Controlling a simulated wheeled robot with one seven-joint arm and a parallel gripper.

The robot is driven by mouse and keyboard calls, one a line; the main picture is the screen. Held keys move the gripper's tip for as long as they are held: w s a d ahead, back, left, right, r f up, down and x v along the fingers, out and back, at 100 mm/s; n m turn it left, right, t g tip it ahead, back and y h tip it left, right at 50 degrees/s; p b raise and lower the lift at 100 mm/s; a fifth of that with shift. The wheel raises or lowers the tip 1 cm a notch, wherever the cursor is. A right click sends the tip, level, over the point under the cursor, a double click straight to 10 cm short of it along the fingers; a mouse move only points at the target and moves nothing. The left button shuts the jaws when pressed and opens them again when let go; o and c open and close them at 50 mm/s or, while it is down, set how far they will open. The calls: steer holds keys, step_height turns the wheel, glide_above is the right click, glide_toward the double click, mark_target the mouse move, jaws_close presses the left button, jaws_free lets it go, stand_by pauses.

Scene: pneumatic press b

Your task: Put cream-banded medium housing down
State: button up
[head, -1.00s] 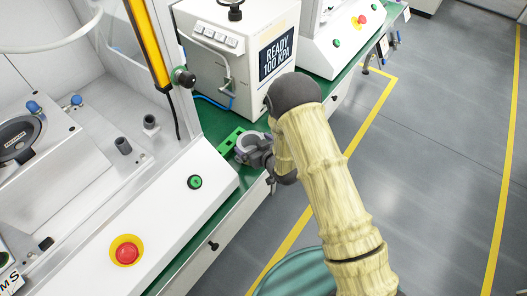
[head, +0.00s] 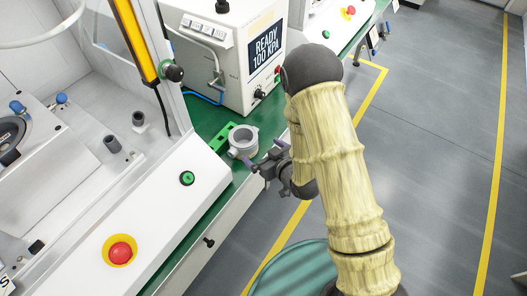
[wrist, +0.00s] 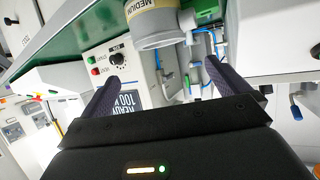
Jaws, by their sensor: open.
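The cream-banded medium housing (head: 243,141) is a grey ring-shaped part standing upright on the green bench top, at the near end of a bright green plate (head: 222,136). I cannot tell whether it rests on the plate or beside it. In the wrist view the housing (wrist: 158,28) shows its cream band with the word MEDIUM, just beyond the fingers. My gripper (head: 265,155) is open and empty, just right of the housing at the bench edge. Its two dark fingers (wrist: 163,78) are apart with nothing between them.
A white controller box (head: 228,60) reading READY 100 KPA stands behind the housing. The press (head: 120,200), with a red stop button (head: 120,252) and a green button (head: 187,178), is at left. The floor at right is open, with yellow lines.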

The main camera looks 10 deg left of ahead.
stand_by(0.6)
steer(key=w+d+r+m+g+h, duration=0.2)
steer(key=d+r+m+h, duration=0.35)
steer(key=d, duration=0.95)
steer(key=s+d+r+m+g+h, duration=0.3)
steer(key=s+d+r, duration=0.6)
steer(key=s, duration=0.4)
steer(key=shift+d+r+g+h, duration=0.3)
steer(key=shift+d+g+h, duration=0.25)
steer(key=shift+d+g, duration=0.35)
steer(key=shift+m, duration=0.25)
